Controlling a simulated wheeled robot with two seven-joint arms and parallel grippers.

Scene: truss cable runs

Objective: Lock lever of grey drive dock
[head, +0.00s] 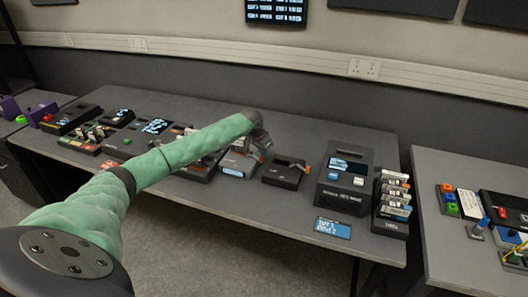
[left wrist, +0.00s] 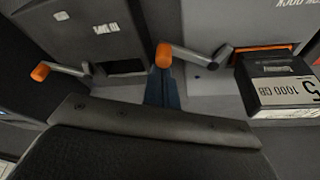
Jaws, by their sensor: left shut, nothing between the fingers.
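My left gripper (head: 262,142) is over the row of docks, with its fingers shut and empty. In the left wrist view its narrow dark fingers (left wrist: 164,88) appear close by the orange-tipped lever (left wrist: 190,55) of a grey dock; whether they touch is unclear. That lever reaches sideways from its pivot. The grey drive dock (head: 237,166) is partly hidden by my arm in the head view. A second orange-tipped lever (left wrist: 62,69) shows at left in the wrist view. My right gripper is not in view.
A drive marked 1000 GB (left wrist: 285,88) sits at right in the wrist view, by an orange-edged slot. A black dock (head: 284,174) with an orange lever stands right of the grey dock. A dark boxy unit (head: 345,180) and a drive rack (head: 392,218) stand farther right.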

